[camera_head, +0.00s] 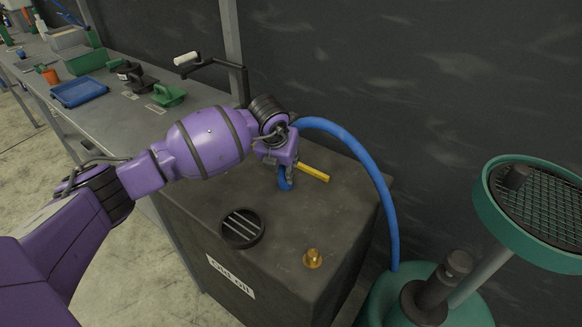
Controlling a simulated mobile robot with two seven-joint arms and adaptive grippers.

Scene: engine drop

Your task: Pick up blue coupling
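The blue coupling (286,184) shows as a short blue piece at the top of the dark oil tank (205,205), directly at my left gripper's fingers. A blue hose (372,165) arcs up from the green drain unit and passes behind my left gripper. My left gripper (287,177) points down over the tank top, with its fingers beside the blue piece. The gripper body hides much of the coupling, and I cannot tell whether the fingers are closed on it. My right gripper is not in view.
A yellow bar (313,172) lies right of the gripper. A round black grate (242,228) and a brass fitting (313,258) are on the tank top. The green drain unit (478,305) with its mesh-covered funnel (545,205) stands at right. A workbench (125,112) extends left.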

